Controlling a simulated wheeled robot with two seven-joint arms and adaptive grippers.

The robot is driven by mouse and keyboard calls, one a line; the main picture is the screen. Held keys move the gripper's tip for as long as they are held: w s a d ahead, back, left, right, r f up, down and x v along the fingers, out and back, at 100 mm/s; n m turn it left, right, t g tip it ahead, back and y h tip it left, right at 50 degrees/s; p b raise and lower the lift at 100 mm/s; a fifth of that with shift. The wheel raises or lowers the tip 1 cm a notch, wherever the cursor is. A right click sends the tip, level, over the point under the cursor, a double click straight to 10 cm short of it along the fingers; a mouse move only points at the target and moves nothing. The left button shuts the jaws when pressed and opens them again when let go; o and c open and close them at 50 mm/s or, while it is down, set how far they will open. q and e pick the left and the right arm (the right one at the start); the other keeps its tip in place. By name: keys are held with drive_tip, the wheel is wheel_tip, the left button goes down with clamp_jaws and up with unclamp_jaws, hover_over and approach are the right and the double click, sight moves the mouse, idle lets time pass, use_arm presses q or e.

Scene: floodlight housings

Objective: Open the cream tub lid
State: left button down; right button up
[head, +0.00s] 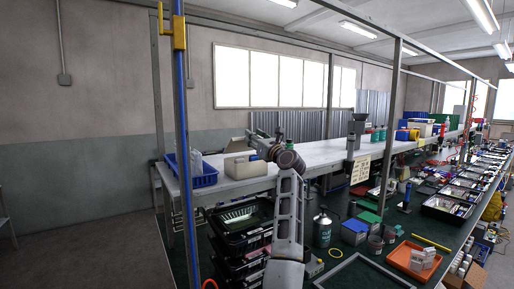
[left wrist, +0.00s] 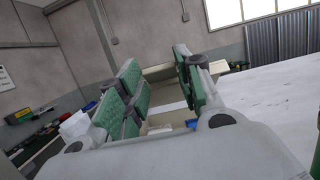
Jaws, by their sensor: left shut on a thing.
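The cream tub (head: 243,168) stands on the white bench top at the left, near the blue crate. Its lid (head: 238,145) looks raised, standing up at the back of the tub. My left gripper (head: 256,143) reaches over the tub from the right and is shut on the lid. In the left wrist view its green-padded fingers (left wrist: 157,65) stand on both sides of the cream lid (left wrist: 162,97). Part of the tub's inside (left wrist: 165,119) shows below, with something blue in it. The fingers hide much of the lid's edge. My right gripper is not in view.
A blue crate (head: 204,172) with white things stands left of the tub. A blue post with a yellow bracket (head: 178,35) rises in front. Black trays (head: 238,222) are stacked below.

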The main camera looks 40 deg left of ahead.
use_arm(q)
drive_tip(key=r, duration=0.1)
drive_tip(key=a+r, duration=0.1)
drive_tip(key=a+r+p, duration=0.1)
drive_tip(key=shift+w+a+r, duration=0.15)
drive_tip(key=shift+w+r, duration=0.15)
drive_tip(key=shift+w, duration=0.05)
drive_tip(key=c, duration=1.8)
unclamp_jaws()
drive_tip(key=shift+f, duration=0.2)
drive_tip(key=o, duration=0.8)
drive_tip(key=shift+f, duration=0.1)
drive_tip(key=shift+o, duration=0.2)
drive_tip(key=v, duration=1.2)
